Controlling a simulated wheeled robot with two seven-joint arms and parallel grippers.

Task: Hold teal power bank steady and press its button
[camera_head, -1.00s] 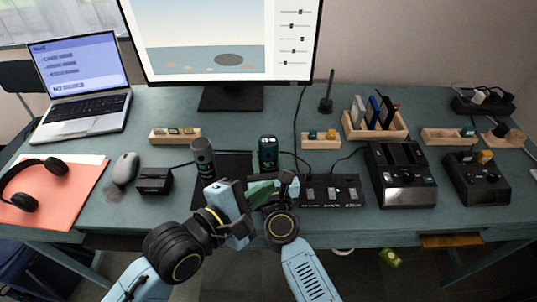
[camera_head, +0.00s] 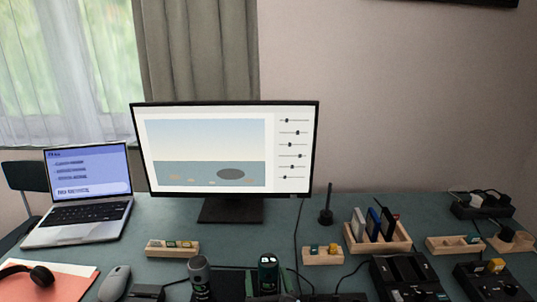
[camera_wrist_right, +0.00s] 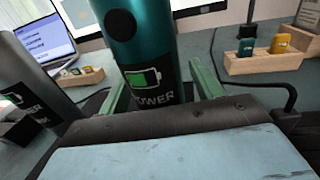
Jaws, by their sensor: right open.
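The teal power bank (camera_head: 268,277) is an upright cylinder on the desk, cut off by the bottom edge of the head view. In the right wrist view the teal power bank (camera_wrist_right: 150,55) shows a dark round spot, a green battery icon and the word POWER. My right gripper (camera_wrist_right: 160,88) is open, with one green finger on each side of the power bank's lower part. Whether the fingers touch it cannot be told. My left gripper is in neither current view.
A dark grey cylinder (camera_head: 199,279) stands left of the power bank and also shows in the right wrist view (camera_wrist_right: 30,85). A wooden block holder (camera_head: 323,257) stands to the right. A monitor (camera_head: 230,150) and a laptop (camera_head: 88,200) stand behind.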

